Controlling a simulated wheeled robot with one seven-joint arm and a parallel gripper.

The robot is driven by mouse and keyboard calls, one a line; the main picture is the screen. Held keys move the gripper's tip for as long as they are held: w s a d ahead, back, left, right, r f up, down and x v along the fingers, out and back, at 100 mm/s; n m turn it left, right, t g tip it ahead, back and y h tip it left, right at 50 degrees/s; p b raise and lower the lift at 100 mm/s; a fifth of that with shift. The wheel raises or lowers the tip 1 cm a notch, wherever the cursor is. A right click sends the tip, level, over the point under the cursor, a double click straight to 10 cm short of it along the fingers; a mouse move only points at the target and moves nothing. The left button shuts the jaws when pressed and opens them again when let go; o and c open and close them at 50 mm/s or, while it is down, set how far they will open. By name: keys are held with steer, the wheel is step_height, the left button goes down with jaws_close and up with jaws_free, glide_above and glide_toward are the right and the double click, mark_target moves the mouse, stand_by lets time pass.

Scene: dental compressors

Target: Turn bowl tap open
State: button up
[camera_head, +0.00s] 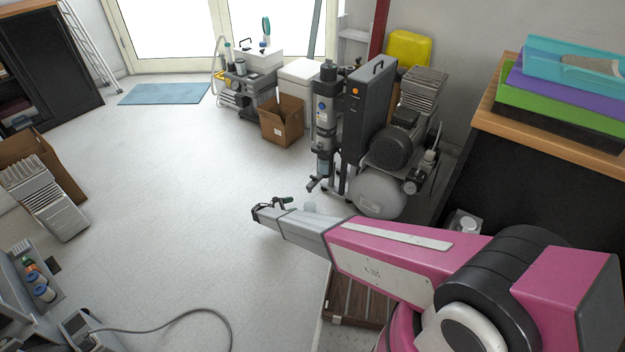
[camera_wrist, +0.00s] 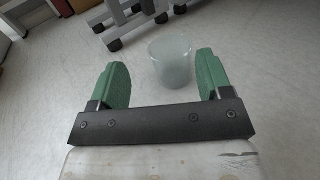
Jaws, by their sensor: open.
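A tall grey and black filter column (camera_head: 325,108) stands beside the compressor, with a clear bowl (camera_head: 323,166) low on it. A small dark fitting (camera_head: 316,184) shows under the bowl; I cannot make out whether it is the tap or how it is turned. My gripper (camera_head: 272,204) is in front of and below the column, apart from it. In the wrist view its two green fingers (camera_wrist: 163,72) are spread with nothing held. A translucent cup (camera_wrist: 171,64) stands on the floor beyond and between the fingertips. The tap is not identifiable in the wrist view.
The compressor with its white tank (camera_head: 379,193) stands right of the column. A wheeled stand's casters (camera_wrist: 161,18) are beyond the cup. A cardboard box (camera_head: 282,121) is left of the column. A black cabinet (camera_head: 545,195) is at right. The floor at left centre is clear.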

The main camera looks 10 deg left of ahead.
mark_target(313, 178)
steer(key=s+d+r+n+t+y, duration=0.2)
steer(key=d+r+n+t+y, duration=0.15)
steer(key=r, duration=0.45)
steer(key=s+d+r+n+t+y, duration=0.2)
steer(key=r+n+t+y, duration=0.25)
steer(key=r, duration=0.25)
steer(key=shift+g, duration=0.5)
steer(key=x, duration=1.1)
steer(key=shift+w+a, duration=0.15)
steer(key=c, duration=0.9)
